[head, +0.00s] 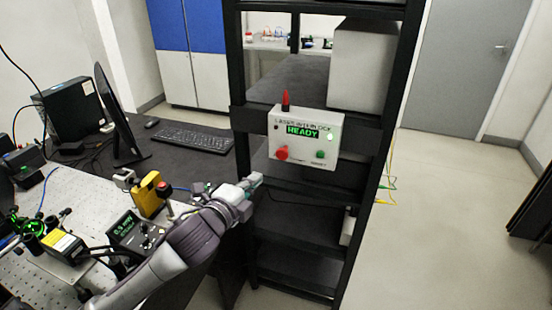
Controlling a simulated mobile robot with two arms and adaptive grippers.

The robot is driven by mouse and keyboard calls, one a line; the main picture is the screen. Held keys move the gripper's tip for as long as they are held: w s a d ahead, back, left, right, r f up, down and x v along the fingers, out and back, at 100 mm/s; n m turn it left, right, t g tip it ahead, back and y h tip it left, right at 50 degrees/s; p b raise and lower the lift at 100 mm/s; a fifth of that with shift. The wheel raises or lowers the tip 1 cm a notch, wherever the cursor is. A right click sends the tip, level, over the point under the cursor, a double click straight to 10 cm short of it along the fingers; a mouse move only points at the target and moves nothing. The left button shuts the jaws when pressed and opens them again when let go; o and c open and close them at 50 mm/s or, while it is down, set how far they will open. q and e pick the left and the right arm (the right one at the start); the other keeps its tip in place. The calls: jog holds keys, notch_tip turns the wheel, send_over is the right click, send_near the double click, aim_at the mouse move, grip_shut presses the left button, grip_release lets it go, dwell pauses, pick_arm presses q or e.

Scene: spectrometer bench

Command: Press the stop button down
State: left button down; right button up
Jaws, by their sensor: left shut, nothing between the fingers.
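The stop button appears to be the red round knob (282,153) at the lower left of a light grey laser interlock box (306,136). The box is mounted on the front of a black rack, and its green display reads READY. A smaller green button (320,154) sits at the box's lower right. My left gripper (256,179) is shut and empty. In the picture it is below and to the left of the red button, with a visible gap between them. My right gripper is not in view.
The black rack (240,90) has several shelves, one holding a large grey box (361,67). At left are an optical table (72,190) with a yellow device (150,195), and a desk with a monitor (119,115) and keyboard (190,138).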

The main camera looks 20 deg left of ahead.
aim_at(279, 153)
pick_arm(q)
jog(key=w+p, duration=0.1)
jog(key=w, duration=0.3)
jog(key=w+d+f, duration=0.1)
jog(key=w, duration=0.3)
jog(key=w+d+p, duration=0.1)
jog(key=w, duration=0.3)
jog(key=shift+f+p, duration=0.25)
jog(key=shift+p, duration=0.1)
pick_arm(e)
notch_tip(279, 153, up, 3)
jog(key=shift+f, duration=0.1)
pick_arm(q)
jog(key=shift+w+r, duration=0.15)
jog(key=shift+w, duration=0.15)
jog(key=shift+w+r, duration=0.1)
jog(key=shift+w, duration=0.35)
jog(key=shift+w+a, duration=0.1)
jog(key=shift+w, duration=0.1)
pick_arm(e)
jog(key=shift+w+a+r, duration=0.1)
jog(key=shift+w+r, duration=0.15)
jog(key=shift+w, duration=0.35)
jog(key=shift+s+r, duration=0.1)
